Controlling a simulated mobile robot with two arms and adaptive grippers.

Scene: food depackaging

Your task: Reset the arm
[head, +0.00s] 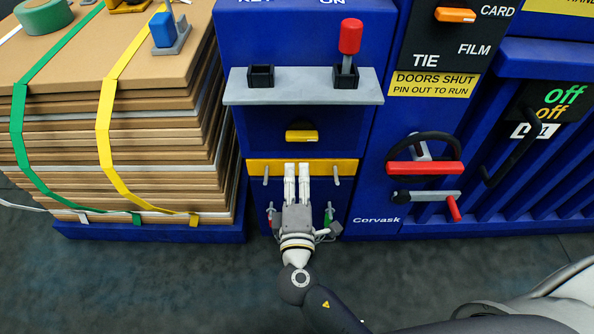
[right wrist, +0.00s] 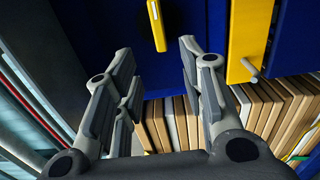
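My right gripper (head: 297,170) is in front of the blue machine's yellow bar (head: 257,167), with its two pale fingers pointing at the machine. In the right wrist view the gripper (right wrist: 156,55) is open, its fingers well apart with nothing between them. A small yellow handle (head: 301,136) sits on the blue front just above the bar. In the right wrist view this handle (right wrist: 157,25) lies beyond the fingertips, and the bar (right wrist: 247,40) is to the right. I cannot tell whether the fingers touch the machine. My left gripper is not in view.
A strapped cardboard stack (head: 60,140) stands close on the left. A grey shelf (head: 303,92) with a red-knobbed lever (head: 350,36) juts out above. A red-barred handle (head: 424,168) and a grey lever (head: 440,196) project on the right. The dark floor (head: 130,285) in front is clear.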

